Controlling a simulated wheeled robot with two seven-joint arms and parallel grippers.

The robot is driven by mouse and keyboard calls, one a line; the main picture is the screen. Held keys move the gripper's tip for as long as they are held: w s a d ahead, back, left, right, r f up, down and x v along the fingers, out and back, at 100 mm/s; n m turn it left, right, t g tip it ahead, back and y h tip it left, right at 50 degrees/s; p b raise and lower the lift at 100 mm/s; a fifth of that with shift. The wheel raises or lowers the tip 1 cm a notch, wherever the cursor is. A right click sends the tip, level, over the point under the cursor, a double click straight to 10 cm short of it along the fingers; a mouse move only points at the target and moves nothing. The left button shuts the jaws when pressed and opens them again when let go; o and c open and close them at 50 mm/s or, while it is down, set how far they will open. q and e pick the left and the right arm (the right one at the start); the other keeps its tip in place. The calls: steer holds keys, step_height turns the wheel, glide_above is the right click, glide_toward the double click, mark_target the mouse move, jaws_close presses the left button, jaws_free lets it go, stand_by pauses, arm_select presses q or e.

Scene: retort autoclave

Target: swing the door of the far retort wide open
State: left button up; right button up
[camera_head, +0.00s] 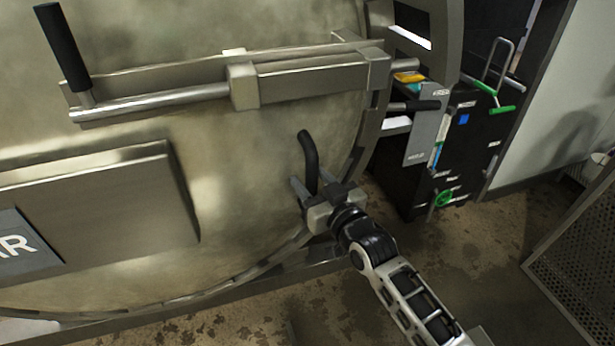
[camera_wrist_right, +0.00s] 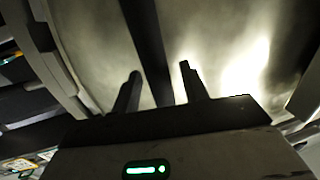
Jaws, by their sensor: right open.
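The retort door (camera_head: 240,170) is a large round brushed-metal disc that fills the left and middle of the head view. It appears closed against its rim. In the right wrist view, the dark handle (camera_wrist_right: 145,40) runs between the two open fingers (camera_wrist_right: 158,85), with visible gaps on both sides. My left gripper is not in view.
A metal locking bar (camera_head: 160,100) with a black upright grip (camera_head: 62,48) crosses the upper door. A raised plate (camera_head: 100,205) sits lower left. A black cabinet (camera_head: 465,140) with green handles stands right of the door. A perforated metal panel (camera_head: 580,260) is at lower right, with open floor between.

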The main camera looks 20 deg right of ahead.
steer(key=shift+x, duration=0.95)
jaws_close()
steer(key=shift+s, duration=0.1)
